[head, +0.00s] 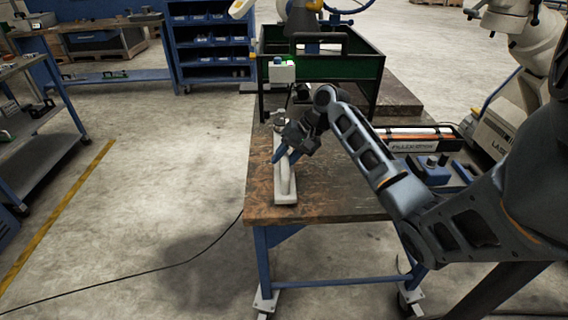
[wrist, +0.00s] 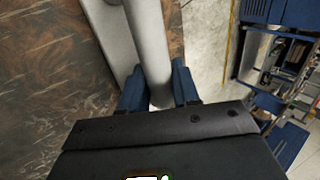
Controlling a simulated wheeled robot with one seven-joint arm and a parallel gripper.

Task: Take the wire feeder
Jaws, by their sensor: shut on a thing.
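A pale grey piece, which I take for the wire feeder (head: 285,188), has a flat base plate and a thick round bar. It is at the left edge of the worn brown worktable (head: 325,205). My gripper (head: 284,156) has its blue fingers shut on the round bar. In the wrist view the bar (wrist: 150,45) runs between the two blue fingertips (wrist: 160,88), with the flat plate (wrist: 108,30) beside it. I cannot tell whether the base touches the tabletop.
A green open-topped bin (head: 350,65) on a dark frame stands at the table's back, with a small white box with a green light (head: 282,72) at its front. A blue device (head: 440,170) and a long case (head: 415,138) lie to the right. Floor left of the table is free.

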